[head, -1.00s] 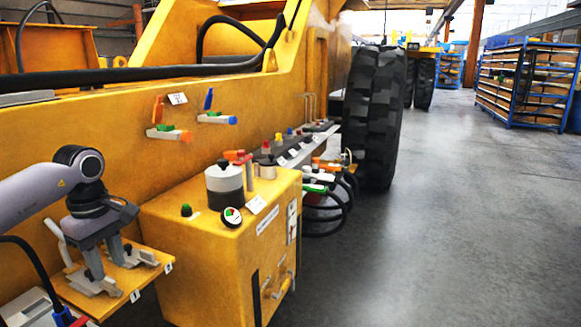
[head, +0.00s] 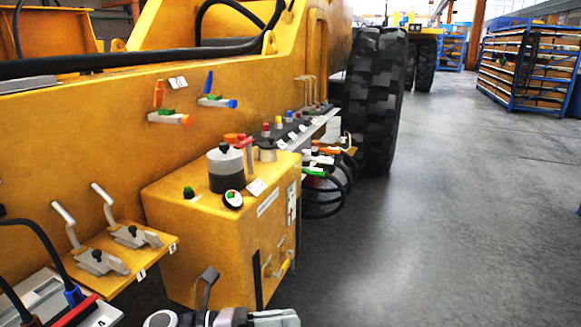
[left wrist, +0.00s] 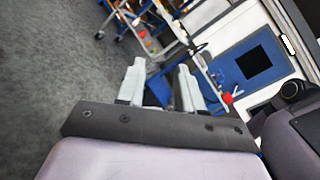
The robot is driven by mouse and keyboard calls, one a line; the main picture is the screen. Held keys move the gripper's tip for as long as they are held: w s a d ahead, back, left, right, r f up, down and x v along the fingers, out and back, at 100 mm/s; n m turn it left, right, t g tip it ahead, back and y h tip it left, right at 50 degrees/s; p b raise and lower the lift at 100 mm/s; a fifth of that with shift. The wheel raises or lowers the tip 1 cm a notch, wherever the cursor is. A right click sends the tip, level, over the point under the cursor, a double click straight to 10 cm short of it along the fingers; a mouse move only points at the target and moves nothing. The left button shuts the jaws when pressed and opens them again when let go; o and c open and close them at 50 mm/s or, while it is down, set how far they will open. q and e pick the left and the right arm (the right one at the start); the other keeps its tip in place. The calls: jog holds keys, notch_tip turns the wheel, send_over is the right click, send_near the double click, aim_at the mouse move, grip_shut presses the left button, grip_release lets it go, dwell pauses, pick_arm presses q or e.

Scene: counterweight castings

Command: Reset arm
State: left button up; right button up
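My left gripper (head: 276,318) shows at the bottom edge of the head view, in front of the yellow box, partly cut off by the frame. In the left wrist view its two pale fingers (left wrist: 162,82) stand apart with nothing between them. Two grey clamps, a nearer one (head: 100,262) and a farther one (head: 136,237), sit on a yellow shelf at the left with their white-tipped levers raised. My left gripper is apart from both, to their right and lower in the picture. My right gripper is not in view.
A yellow box (head: 215,240) with a grey-and-black cylinder (head: 226,170) on top projects from the yellow machine. Hoses (head: 325,195) hang beyond it. A grey case (head: 40,295) lies bottom left. The grey floor (head: 450,220) at the right is clear.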

pick_arm(q)
jog(key=s+a+f+m+t+y, duration=0.3)
jog(key=s+a+f+m+y, duration=0.4)
jog(key=m, duration=0.8)
jog(key=s+a+f+m+t+y+p, duration=0.1)
jog(key=s+a+f+m+t+y, duration=0.3)
jog(key=s+a+f+m+y, duration=0.4)
jog(key=s+a+f+m, duration=0.1)
jog(key=a+f+m, duration=0.2)
jog(key=f+m, duration=0.2)
jog(key=shift+s+a+m+t+y, duration=0.3)
jog(key=shift+a+m, duration=0.05)
jog(key=shift+m, duration=0.55)
jog(key=shift+a, duration=0.1)
